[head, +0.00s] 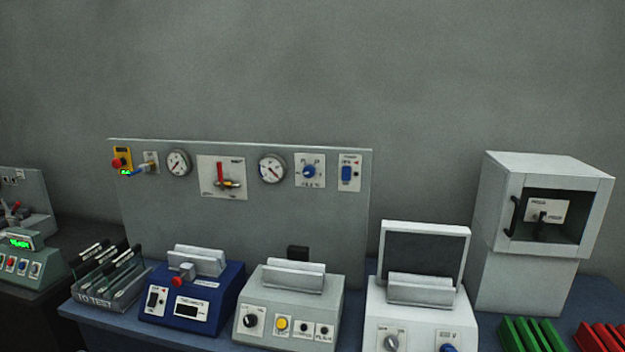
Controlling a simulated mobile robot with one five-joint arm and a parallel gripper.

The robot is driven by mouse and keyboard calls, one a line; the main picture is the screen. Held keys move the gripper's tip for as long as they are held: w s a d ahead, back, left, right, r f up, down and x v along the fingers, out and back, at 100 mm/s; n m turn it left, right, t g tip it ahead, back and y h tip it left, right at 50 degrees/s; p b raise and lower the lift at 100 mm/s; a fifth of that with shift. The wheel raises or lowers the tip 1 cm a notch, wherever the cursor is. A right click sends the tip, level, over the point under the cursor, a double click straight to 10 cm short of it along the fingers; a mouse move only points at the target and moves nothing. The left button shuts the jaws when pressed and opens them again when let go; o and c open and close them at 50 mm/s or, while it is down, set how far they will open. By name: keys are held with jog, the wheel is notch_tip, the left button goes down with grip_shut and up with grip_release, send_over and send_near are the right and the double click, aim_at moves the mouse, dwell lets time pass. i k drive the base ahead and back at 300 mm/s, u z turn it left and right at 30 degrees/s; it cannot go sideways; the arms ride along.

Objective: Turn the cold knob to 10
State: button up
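No label that reads "cold" is legible, so I cannot tell for sure which knob is the cold knob. A round blue knob (309,171) sits on a white plate on the grey upright panel, with small unreadable marks around it. Another blue knob (447,348) shows at the bottom edge on the white lidded device, partly cut off. Beside it is a grey knob (391,342). A black knob (250,320) is on the grey-green device. The settings of these knobs are too small to read. My gripper is not in view.
The grey panel (150,215) also carries two gauges, a red-handled valve (226,184) and a blue switch (347,173). A blue device (215,300), the grey-green device (270,290) and the white device (370,310) stand before it. A white cabinet (490,265) stands right.

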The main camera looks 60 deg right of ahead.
aim_at(310, 171)
jog(key=z, duration=0.15)
jog(key=i, duration=0.95)
jog(key=u, duration=0.05)
